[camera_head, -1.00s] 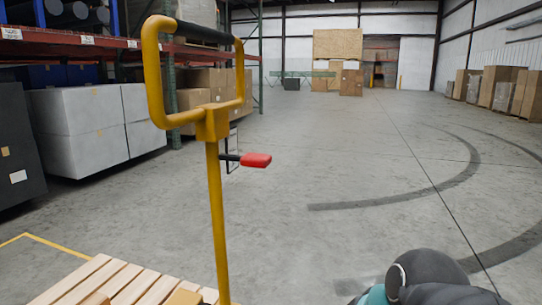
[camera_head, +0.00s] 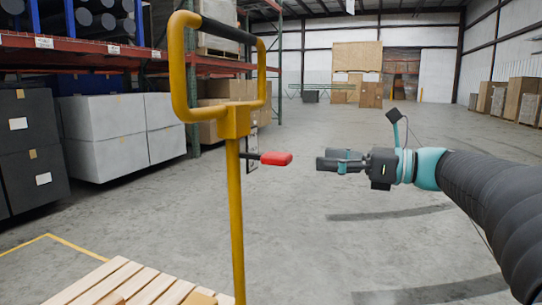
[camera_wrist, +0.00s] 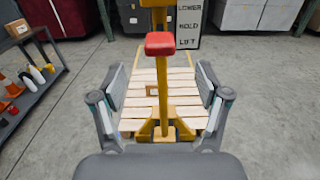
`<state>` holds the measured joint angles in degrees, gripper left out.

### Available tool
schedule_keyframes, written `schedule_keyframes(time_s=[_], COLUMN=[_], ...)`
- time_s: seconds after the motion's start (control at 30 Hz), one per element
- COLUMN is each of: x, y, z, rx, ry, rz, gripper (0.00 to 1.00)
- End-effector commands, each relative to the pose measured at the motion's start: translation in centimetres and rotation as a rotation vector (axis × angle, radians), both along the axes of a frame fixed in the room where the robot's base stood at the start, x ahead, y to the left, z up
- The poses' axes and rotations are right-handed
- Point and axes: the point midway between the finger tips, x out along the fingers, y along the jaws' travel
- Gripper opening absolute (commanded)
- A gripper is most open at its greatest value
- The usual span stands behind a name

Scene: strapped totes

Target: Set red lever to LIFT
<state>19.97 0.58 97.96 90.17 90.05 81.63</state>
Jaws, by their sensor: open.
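The red lever (camera_head: 277,158) sticks out to the right from the yellow handle post (camera_head: 236,200), on a short dark rod. In the wrist view its red end (camera_wrist: 160,43) faces me, above and beyond the fingertips.
A wooden pallet (camera_head: 100,285) lies at the foot of the post. A cart (camera_wrist: 30,85) with cones and bottles stands at left in the wrist view. Grey boxes (camera_head: 120,135) and racking (camera_head: 70,50) are at left. The floor on the right is mostly clear.

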Motion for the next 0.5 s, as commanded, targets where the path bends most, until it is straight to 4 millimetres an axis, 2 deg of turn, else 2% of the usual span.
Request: schedule_keyframes(time_s=[0.5], x=[3.0], y=[8.8], z=[-0.1], rx=[-0.003], ry=[-0.001], rz=[0.004], gripper=[0.75])
